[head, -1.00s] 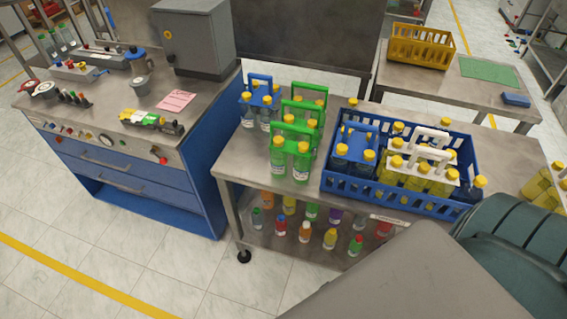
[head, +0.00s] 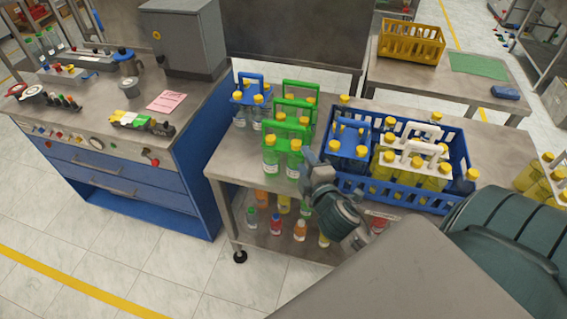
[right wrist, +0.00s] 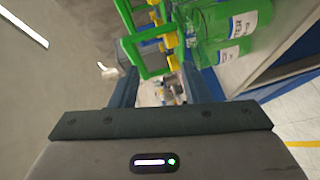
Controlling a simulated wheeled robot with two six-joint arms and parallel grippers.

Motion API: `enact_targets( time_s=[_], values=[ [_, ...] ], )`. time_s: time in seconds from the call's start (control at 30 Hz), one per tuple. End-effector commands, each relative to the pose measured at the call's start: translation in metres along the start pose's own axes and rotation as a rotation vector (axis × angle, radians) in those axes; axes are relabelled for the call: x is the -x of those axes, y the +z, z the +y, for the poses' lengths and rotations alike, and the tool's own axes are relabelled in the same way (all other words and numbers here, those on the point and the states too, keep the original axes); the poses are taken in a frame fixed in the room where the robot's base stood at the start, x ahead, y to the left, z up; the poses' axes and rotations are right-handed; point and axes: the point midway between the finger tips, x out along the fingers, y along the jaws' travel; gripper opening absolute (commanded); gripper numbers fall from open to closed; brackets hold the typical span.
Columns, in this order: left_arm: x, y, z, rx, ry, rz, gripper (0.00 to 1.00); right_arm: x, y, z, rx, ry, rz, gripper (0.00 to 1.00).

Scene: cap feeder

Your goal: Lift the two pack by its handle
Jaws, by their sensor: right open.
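The front two pack (head: 287,163) has a green handle (head: 287,128) and two green bottles with yellow caps, standing upright on the metal table. A similar green-handled pack (head: 299,97) stands right behind it. My right gripper (head: 314,160) is open and empty, just right of the front pack's bottles and below its handle top. In the right wrist view, a green handle (right wrist: 150,68) shows ahead of my open right gripper (right wrist: 160,88), with green bottles (right wrist: 237,22) at upper right. Contact with the pack cannot be made out. My left gripper is not in view.
A blue crate (head: 398,194) with yellow bottles and carriers stands close to the right. A blue-handled pack (head: 250,98) stands at the back left. Loose bottles sit on the lower shelf (head: 238,214). A yellow crate (head: 411,42) stands on a far table.

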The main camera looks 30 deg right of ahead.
Motion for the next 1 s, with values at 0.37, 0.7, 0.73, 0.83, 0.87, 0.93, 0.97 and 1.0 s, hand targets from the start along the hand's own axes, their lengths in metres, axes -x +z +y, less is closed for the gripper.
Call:
enact_targets(
  time_s=[0.37,0.7,0.73,0.83,0.87,0.93,0.97,1.0],
  values=[
    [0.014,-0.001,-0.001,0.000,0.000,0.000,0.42,-0.036,-0.021,0.033,0.192,0.131,0.098,0.42],
    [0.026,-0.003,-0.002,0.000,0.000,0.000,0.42,-0.070,-0.025,0.035,0.188,0.128,0.098,0.42],
    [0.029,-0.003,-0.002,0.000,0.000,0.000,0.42,-0.073,-0.025,0.037,0.188,0.128,0.097,0.42],
    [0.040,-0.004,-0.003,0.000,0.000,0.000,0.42,-0.088,-0.027,0.042,0.188,0.128,0.097,0.42],
    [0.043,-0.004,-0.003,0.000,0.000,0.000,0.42,-0.093,-0.027,0.043,0.188,0.128,0.097,0.42],
    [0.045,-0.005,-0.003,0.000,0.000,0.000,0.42,-0.103,-0.028,0.042,0.188,0.127,0.096,0.42],
    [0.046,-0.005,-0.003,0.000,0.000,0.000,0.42,-0.106,-0.028,0.042,0.188,0.127,0.096,0.42],
    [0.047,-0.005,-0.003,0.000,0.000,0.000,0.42,-0.110,-0.029,0.042,0.187,0.128,0.097,0.42]
  ],
)
